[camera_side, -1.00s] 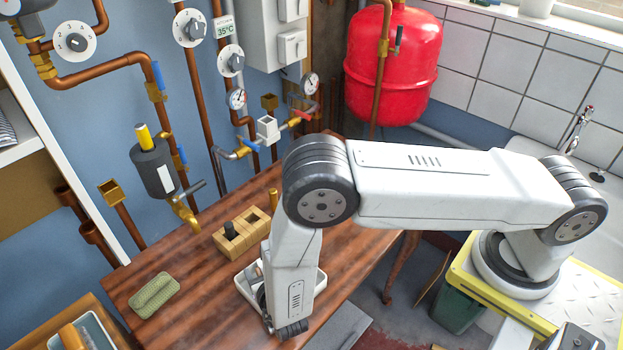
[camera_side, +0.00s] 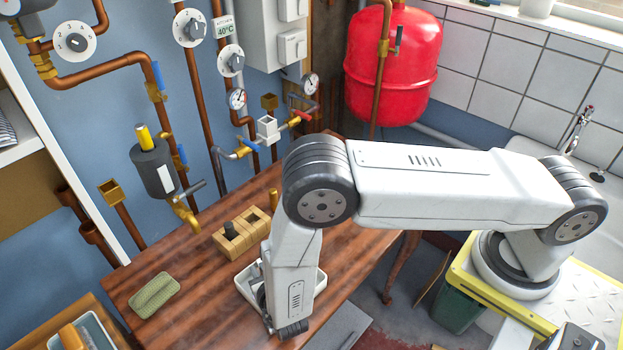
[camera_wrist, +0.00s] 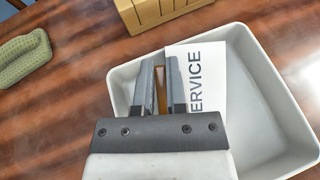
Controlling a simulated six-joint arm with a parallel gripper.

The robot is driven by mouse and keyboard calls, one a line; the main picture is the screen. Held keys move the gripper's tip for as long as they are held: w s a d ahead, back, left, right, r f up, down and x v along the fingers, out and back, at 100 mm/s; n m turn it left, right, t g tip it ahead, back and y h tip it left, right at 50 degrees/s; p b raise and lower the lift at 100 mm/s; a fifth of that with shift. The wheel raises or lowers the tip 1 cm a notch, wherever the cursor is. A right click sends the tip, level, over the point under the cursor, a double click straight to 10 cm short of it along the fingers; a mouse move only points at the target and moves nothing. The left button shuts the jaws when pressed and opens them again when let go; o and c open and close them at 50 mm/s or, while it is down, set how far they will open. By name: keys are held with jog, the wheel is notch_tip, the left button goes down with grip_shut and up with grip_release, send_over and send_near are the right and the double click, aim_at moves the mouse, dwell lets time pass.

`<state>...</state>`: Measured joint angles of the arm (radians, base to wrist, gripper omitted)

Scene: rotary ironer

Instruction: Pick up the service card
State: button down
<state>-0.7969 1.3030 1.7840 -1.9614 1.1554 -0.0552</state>
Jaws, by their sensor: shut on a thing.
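The service card (camera_wrist: 207,75) is white with dark letters, of which "ERVICE" shows in the wrist view. It is at the pale tray (camera_wrist: 262,82), beside the right finger, and part of it is hidden behind my gripper. My gripper (camera_wrist: 162,78) is over the left part of the tray, with its jaws shut on the card; a narrow brown strip shows between the fingers. I cannot tell whether the card still touches the tray floor. In the side view the tray (camera_side: 243,284) shows around my gripper, and the card is hidden.
A wooden block with square compartments (camera_side: 231,251) stands behind the tray, with a dark piece in one. A green pad (camera_side: 155,295) lies at the left on the wooden table (camera_side: 203,295). Pipes and valves line the wall behind.

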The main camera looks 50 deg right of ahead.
jog(key=shift+r, duration=0.1)
jog(key=shift+r, duration=0.7)
jog(key=s+d+r, duration=0.5)
jog(key=s+r, duration=0.6)
jog(key=s, duration=0.2)
jog(key=shift+r, duration=0.2)
